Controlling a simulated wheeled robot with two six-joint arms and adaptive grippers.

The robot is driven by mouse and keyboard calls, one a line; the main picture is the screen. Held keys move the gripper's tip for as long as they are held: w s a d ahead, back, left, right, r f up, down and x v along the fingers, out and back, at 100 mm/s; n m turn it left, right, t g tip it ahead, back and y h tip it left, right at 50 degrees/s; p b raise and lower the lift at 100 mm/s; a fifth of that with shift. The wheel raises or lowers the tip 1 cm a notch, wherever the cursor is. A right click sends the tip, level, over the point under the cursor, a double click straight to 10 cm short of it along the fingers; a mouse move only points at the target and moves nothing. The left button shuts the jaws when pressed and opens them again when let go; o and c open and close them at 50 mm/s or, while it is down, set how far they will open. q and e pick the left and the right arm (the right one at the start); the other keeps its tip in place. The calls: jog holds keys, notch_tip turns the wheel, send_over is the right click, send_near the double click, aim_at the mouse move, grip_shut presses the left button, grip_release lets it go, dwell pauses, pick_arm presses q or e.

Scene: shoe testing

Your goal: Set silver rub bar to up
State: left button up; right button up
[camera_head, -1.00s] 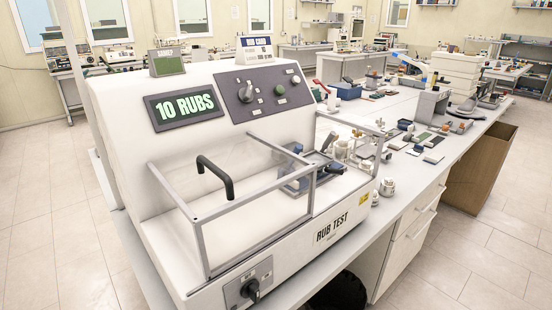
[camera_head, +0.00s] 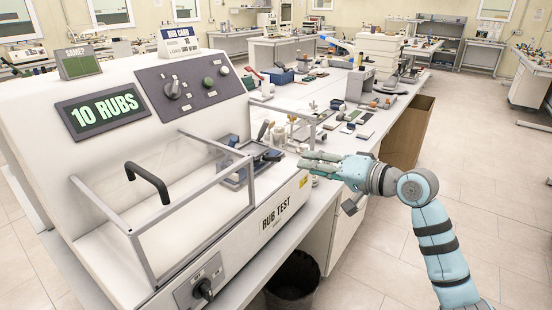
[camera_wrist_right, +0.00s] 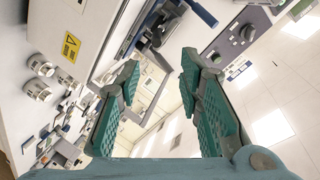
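The white rub tester (camera_head: 200,215) fills the left of the head view, with a display reading 10 RUBS. A dark and blue clamp-like assembly (camera_head: 238,172) sits at the right end of its bed, beside the grey guard frame (camera_head: 190,200). Slim metal bars show around it, but I cannot tell surely which is the silver rub bar or how it is set. My right gripper (camera_head: 312,165) is just right of this assembly, apart from it. In the right wrist view my gripper (camera_wrist_right: 160,63) has its green fingers spread and nothing between them. My left gripper is out of view.
A black bent handle (camera_head: 148,183) stands over the bed. Several small items and metal pieces (camera_head: 345,125) lie on the bench beyond my right gripper. A dark bin (camera_head: 293,275) is below the bench edge. Floor is clear at the right.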

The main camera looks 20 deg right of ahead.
aim_at(281, 160)
jog(key=x, duration=1.3)
jog(key=shift+w+d+f, duration=0.1)
jog(key=shift+w+f, duration=0.15)
jog(key=shift+c, duration=0.6)
grip_shut()
